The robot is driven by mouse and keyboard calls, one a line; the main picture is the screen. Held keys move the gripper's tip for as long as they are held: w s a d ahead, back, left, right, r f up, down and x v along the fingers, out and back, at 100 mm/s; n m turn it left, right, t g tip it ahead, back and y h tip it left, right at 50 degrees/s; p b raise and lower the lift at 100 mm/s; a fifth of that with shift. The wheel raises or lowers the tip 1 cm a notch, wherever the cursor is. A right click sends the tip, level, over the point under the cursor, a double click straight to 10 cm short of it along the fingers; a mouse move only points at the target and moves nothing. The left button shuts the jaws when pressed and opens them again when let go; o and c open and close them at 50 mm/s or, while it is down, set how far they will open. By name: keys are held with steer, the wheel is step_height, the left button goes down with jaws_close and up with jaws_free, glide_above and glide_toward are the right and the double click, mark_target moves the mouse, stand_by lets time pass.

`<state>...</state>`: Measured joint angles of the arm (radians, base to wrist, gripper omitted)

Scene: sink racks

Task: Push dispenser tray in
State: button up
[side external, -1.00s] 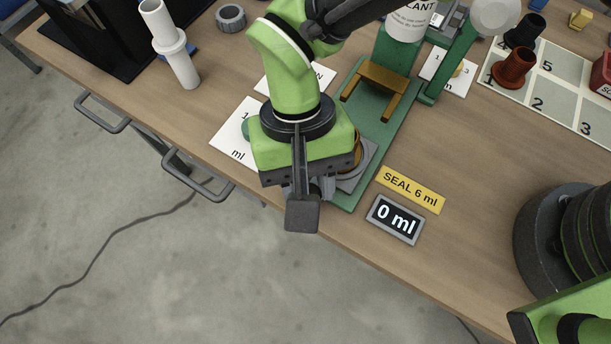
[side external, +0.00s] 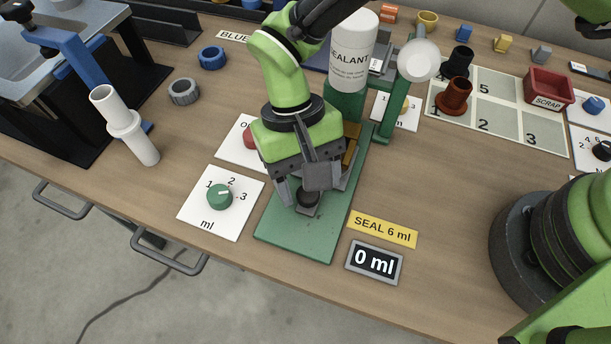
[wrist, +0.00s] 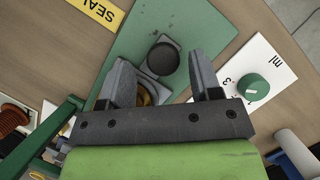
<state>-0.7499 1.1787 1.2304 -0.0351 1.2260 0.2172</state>
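The dispenser has a green base plate (side external: 297,238), a white sealant bottle (side external: 350,55) and a yellow-brown bracket (side external: 351,146). Its grey tray (wrist: 175,84) lies low on the plate, with a brass-coloured ring (wrist: 145,95) partly showing in the wrist view. A round black knob (wrist: 163,58) is at the tray's front end. My gripper (wrist: 161,62) is over the tray, fingers apart, one on each side of the knob and ring. In the side view my gripper (side external: 309,188) hides most of the tray. Contact with the tray cannot be told.
A green dial (side external: 219,196) on a white ml card stands left of the plate. A yellow SEAL 6 ml sign (side external: 382,230) and a 0 ml display (side external: 374,262) lie right of it. A white stepped tube (side external: 124,125) stands left. The plate's front is bare.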

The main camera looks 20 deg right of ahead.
mark_target(297, 175)
steer(key=v, duration=1)
stand_by(0.4)
